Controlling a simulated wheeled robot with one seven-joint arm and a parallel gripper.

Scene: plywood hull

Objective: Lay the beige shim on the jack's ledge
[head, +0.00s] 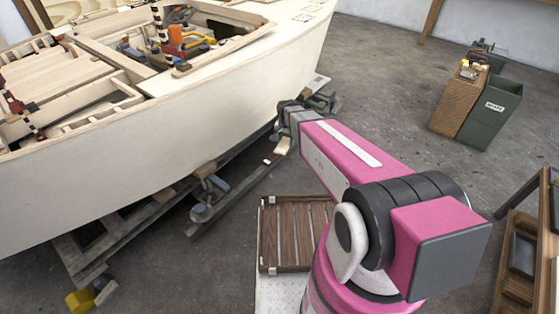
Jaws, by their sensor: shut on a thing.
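My gripper (279,134) is at the end of my pink arm, close beside the pale hull at its right end. A small beige piece, which looks like the shim (283,146), shows just below the gripper's dark end, and the gripper is shut on it. The fingertips are small and dark, so the exact grip is hard to see. A jack (209,184) with a grey-blue part stands on the cradle beam to the lower left. More dark hardware (322,98) sits behind my wrist by the bow, partly hidden. I cannot make out which ledge is the jack's.
The plywood hull (190,125) fills the left and rests on dark cradle beams (240,190). A slatted wooden crate (292,235) lies beside my base. A green bin (489,115) and wooden box (458,100) stand at right. The floor between is clear.

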